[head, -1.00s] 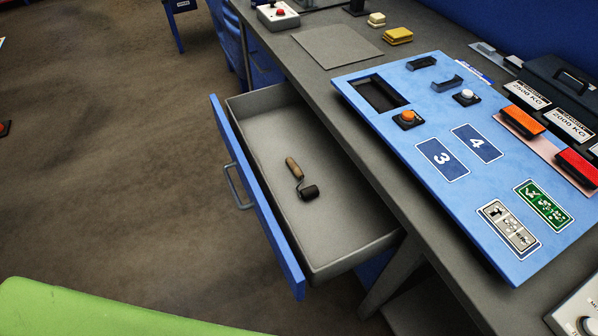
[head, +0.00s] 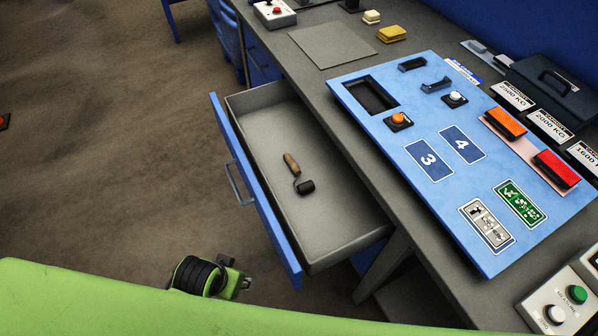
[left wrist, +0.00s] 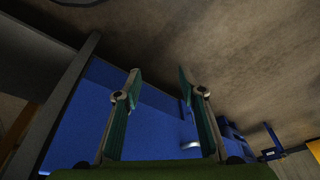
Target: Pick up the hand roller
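The hand roller (head: 292,163) lies on the floor of the open drawer (head: 325,248). It has a brown wooden handle and a black roller (head: 305,187) at its nearer end. In the left wrist view my left gripper (left wrist: 159,76) is open, with its two fingers well apart and nothing between them. A blue panel (left wrist: 150,120) shows behind the fingers. The roller cannot be seen in that view. In the head view a green and black part of my arm shows at the bottom, outside the drawer. My right gripper is in neither view.
The drawer's blue front has a grey handle (head: 238,184). Beside the drawer, the grey workbench (head: 290,68) carries a sloping blue panel (head: 400,165) with buttons. A yellow block (head: 392,34) and a control box (head: 275,14) stand further back.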

